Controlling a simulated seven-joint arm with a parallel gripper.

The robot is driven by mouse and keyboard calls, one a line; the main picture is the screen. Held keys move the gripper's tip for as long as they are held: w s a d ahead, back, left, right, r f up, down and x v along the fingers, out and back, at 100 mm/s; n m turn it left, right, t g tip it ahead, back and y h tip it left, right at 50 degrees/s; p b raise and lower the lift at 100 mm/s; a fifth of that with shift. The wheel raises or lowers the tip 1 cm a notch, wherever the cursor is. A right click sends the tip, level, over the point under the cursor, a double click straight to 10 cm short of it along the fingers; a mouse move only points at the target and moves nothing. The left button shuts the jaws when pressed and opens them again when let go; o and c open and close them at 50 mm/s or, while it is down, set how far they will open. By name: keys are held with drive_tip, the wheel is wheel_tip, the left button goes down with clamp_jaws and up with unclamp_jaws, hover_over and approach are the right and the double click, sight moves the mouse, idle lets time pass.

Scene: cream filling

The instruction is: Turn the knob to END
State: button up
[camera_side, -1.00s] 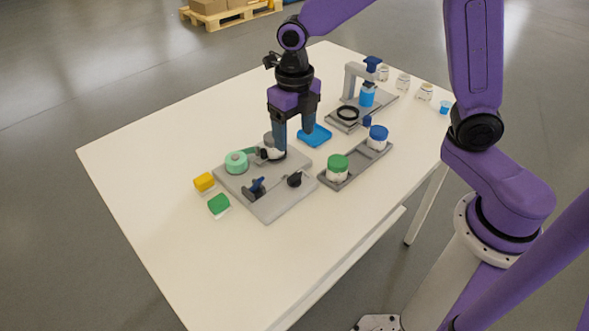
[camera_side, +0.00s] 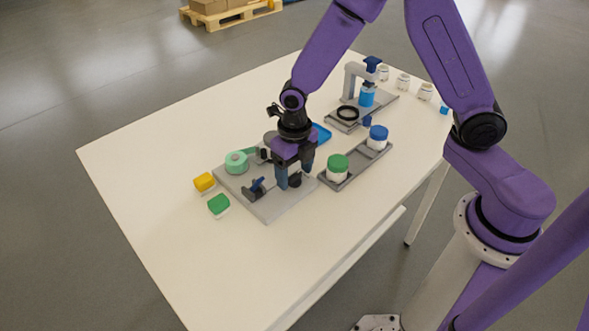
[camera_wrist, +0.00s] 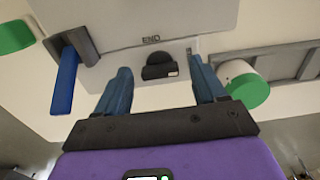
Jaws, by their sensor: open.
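The black knob (camera_wrist: 159,66) sits on the grey station plate (camera_wrist: 120,20), just in front of the printed END label (camera_wrist: 151,39) in the wrist view. The knob has a white mark on its right end. My gripper (camera_wrist: 160,82) is open, with one blue finger on each side of the knob and clear gaps between. In the side view my gripper (camera_side: 295,180) is low over the front right part of the plate (camera_side: 267,209), and the knob (camera_side: 296,180) shows partly beside the fingers.
A blue lever (camera_side: 257,185) in a dark bracket stands on the plate left of my gripper. A mint-green round part (camera_side: 236,162) is farther back. A grey tray (camera_side: 358,166) with green-lidded (camera_side: 338,168) and blue-lidded (camera_side: 378,137) jars lies to the right.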

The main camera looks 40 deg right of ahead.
drive_tip(key=c, duration=1.1)
drive_tip(key=shift+o, duration=0.2)
drive_tip(key=shift+m, duration=0.3)
